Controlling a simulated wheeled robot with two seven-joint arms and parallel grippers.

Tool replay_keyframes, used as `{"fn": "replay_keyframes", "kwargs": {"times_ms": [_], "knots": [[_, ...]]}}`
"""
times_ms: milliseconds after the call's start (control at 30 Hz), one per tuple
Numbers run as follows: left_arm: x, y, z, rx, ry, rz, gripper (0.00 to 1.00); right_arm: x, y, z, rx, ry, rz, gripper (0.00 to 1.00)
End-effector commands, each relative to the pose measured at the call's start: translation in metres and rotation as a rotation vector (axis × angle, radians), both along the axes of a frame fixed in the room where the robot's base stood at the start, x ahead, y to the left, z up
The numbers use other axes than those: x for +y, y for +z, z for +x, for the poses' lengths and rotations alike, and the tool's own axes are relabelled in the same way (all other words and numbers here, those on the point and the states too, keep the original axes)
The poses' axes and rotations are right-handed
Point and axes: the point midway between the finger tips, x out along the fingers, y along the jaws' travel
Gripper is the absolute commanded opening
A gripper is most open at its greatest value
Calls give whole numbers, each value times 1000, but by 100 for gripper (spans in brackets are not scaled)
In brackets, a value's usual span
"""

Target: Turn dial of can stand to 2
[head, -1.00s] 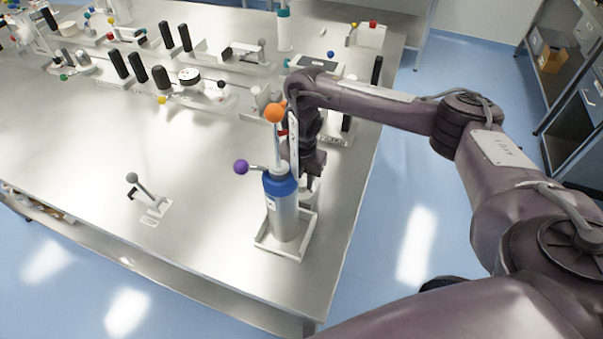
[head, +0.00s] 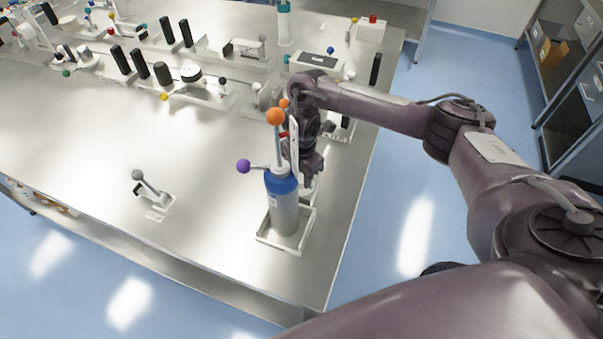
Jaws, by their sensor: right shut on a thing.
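The can stand is a pale tray (head: 264,240) near the right front corner of the table. A silver can with a blue top (head: 284,205) stands upright in it. A rod with an orange ball (head: 276,116) rises from the top, and a purple ball (head: 243,166) sticks out to the left. My right gripper (head: 307,178) points down just behind and right of the can. It is shut on a small pale part beside the can, which looks like the dial. The can and the gripper hide most of it, and no dial number can be read. My left gripper is out of view.
A small lever fixture (head: 152,190) stands on the table to the left. Black cylinders (head: 161,74) and other fixtures fill the back of the table (head: 110,130). The front left surface is mostly clear. A shelf (head: 575,90) stands across the floor at right.

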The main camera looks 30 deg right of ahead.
Motion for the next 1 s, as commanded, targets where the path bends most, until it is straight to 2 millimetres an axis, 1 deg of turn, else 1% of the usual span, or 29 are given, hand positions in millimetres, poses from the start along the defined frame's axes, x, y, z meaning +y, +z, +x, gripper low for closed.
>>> {"fn": "replay_keyframes", "kwargs": {"times_ms": [233,267,400,667,733,867,1000], "knots": [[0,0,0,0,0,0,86,0,0,1,-2,0,0,8],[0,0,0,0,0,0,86,0,1,1,-2,0,0,33],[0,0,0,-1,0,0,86,0,0,1,-2,1,0,52],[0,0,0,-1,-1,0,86,0,1,0,-1,1,0,52],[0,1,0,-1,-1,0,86,0,4,1,-3,2,0,52],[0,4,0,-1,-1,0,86,0,22,2,-5,4,-1,52],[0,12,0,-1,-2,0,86,0,49,2,-7,4,-2,52]]}}
